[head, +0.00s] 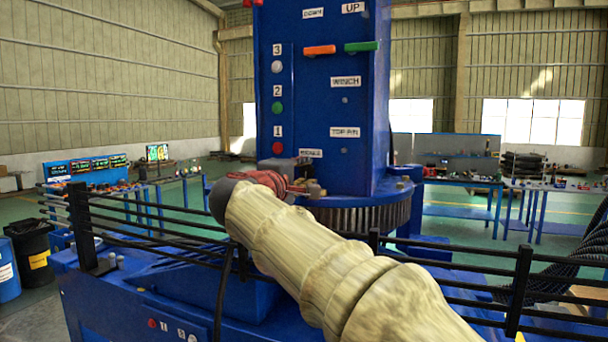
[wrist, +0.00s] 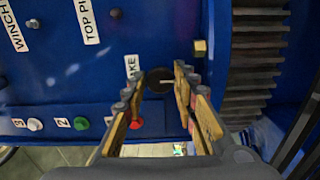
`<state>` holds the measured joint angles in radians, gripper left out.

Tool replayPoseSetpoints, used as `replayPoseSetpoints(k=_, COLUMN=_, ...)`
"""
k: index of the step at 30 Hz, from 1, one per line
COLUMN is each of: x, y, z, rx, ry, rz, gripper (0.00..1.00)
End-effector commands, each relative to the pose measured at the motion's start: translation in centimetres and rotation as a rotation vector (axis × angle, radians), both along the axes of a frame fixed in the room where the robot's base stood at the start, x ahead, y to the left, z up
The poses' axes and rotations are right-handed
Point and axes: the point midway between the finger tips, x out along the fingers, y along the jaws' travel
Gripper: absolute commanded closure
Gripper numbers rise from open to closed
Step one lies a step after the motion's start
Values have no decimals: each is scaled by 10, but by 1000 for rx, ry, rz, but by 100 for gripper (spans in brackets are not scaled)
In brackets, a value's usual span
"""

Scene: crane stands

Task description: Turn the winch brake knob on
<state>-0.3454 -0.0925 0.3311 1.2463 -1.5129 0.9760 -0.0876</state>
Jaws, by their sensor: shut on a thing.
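The winch brake knob (wrist: 158,78) is a dark round knob with a pale line on it, on the blue crane panel, beside a white label (wrist: 132,68) whose visible end reads "KE". In the wrist view my gripper (wrist: 160,88) has its two yellowish fingers on either side of the knob, shut on it. The pale line points to the right in that view. In the head view my gripper (head: 304,187) is at the foot of the blue column (head: 325,100), and the knob is hidden behind it and my arm.
Green, white and red buttons (head: 277,148) run up the column's left side. Orange and green levers (head: 319,50) are higher up. A toothed ring (head: 365,218) lies under the column. Black railings (head: 450,268) cross in front. Workbenches (head: 465,210) stand behind.

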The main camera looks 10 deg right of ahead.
Motion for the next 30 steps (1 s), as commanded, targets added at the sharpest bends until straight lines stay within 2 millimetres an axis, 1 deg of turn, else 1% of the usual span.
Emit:
replayPoseSetpoints(k=1, x=0, y=0, z=-2, rx=0, ry=2, rz=-1, gripper=97)
replayPoseSetpoints(k=2, x=0, y=0, z=-2, rx=0, ry=2, rz=-1, gripper=70)
replayPoseSetpoints(k=10, x=0, y=0, z=-1, rx=0, ry=1, rz=-1, gripper=55)
replayPoseSetpoints(k=18, x=0, y=0, z=-1, rx=0, ry=1, rz=0, gripper=55)
replayPoseSetpoints(k=22, x=-6, y=5, z=0, rx=0, ry=0, rz=1, gripper=55)
replayPoseSetpoints(k=26, x=-21, y=16, z=0, rx=0, ry=1, rz=3, gripper=55)
replayPoseSetpoints(k=30, x=-44, y=34, z=0, rx=0, ry=1, rz=5, gripper=55)
